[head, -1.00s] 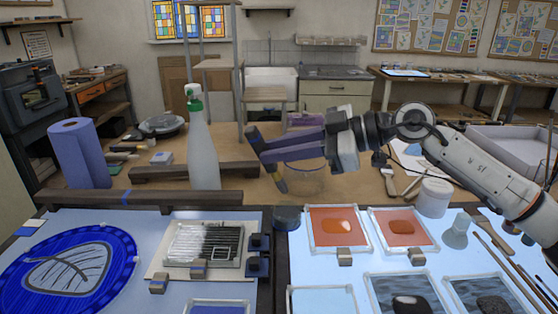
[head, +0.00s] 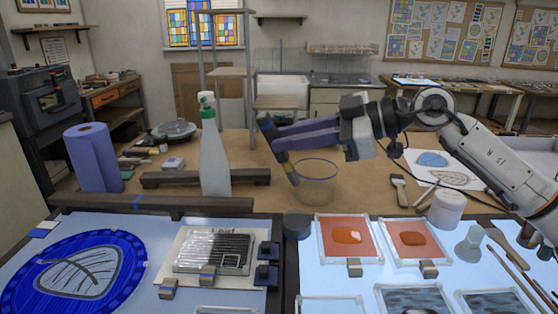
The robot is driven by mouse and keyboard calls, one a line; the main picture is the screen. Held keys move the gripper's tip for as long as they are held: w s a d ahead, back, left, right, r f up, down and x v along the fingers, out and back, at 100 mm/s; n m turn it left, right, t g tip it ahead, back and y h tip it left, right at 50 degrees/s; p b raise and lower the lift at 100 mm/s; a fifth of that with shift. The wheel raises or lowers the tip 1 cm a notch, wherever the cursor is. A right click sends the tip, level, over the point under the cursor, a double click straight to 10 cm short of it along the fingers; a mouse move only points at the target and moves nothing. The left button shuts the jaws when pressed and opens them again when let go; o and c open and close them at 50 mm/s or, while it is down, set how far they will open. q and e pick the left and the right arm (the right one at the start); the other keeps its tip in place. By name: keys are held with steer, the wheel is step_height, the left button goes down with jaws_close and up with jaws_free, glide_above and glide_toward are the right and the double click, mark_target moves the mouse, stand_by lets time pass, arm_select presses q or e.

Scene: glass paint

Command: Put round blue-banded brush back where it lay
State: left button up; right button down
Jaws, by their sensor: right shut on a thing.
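My right gripper (head: 277,138) is shut on a brush (head: 289,166) and holds it above the brown table at the middle. The brush is tilted, its top to the left and its lower end to the right. A yellowish part and a dark lower end show below the fingers; a blue patch shows near the top. The lower end overlaps the left side of a clear glass jar (head: 318,185) in the picture. I cannot tell whether it is inside the jar or beside it. My left gripper is not in view.
A spray bottle (head: 214,160) stands left of the gripper, by a dark wooden bar (head: 165,180). A flat brush (head: 398,190) and a white pot (head: 446,209) are to the right. Framed orange panels (head: 345,237) lie in front, with several brushes (head: 512,262) at far right.

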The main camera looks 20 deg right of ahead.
step_height(320, 180, up, 7)
stand_by(0.5)
steer(key=shift+r, duration=0.15)
